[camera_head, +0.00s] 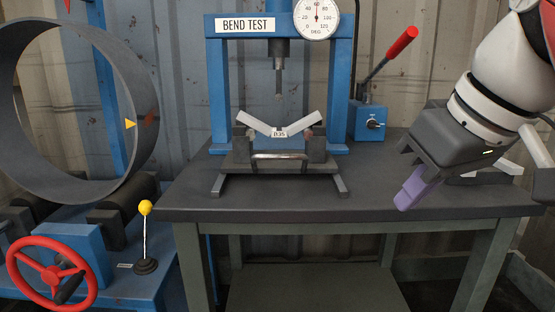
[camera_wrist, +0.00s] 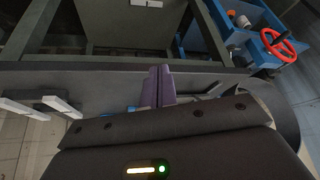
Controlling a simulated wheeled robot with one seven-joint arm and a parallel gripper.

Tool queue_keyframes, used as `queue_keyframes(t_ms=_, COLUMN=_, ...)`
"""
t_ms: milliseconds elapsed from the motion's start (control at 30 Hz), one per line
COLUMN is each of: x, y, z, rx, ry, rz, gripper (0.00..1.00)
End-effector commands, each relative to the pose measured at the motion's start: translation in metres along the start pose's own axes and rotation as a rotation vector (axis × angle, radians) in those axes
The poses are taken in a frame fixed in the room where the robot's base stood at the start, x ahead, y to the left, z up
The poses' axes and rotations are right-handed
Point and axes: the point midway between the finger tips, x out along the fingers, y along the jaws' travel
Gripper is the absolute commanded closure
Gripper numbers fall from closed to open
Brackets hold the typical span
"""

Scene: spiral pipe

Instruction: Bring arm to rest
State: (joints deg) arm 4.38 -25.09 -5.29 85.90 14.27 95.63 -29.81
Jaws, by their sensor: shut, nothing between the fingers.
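My gripper (camera_head: 408,194) is at the right of the head view, over the right part of the dark table top (camera_head: 440,208). Its purple fingers point down and to the left and are together with nothing between them. In the wrist view the two purple fingers (camera_wrist: 157,88) lie side by side, closed. My arm comes in from the upper right of the head view, bent, with the gripper tilted. The gripper is apart from the bend test press (camera_head: 222,95).
A white bent coupon (camera_head: 279,131) sits on the press supports. A blue pump with a red-handled lever (camera_head: 368,122) stands between the press and my gripper. At left are a large grey pipe ring (camera_head: 140,75), a red handwheel (camera_head: 53,272) and a yellow-knobbed lever (camera_head: 145,208).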

Motion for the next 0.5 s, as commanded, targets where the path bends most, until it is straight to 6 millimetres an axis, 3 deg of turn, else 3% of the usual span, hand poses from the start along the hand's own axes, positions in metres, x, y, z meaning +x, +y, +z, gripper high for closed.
queue_keyframes(t_ms=267, x=0.055, y=0.002, z=0.023, rx=0.114, ry=-0.012, rz=0.043, gripper=1.0)
queue_keyframes(t_ms=367, x=0.084, y=0.002, z=0.038, rx=0.168, ry=-0.016, rz=0.069, gripper=1.0)
queue_keyframes(t_ms=500, x=0.141, y=0.0, z=0.073, rx=0.256, ry=-0.018, rz=0.125, gripper=1.0)
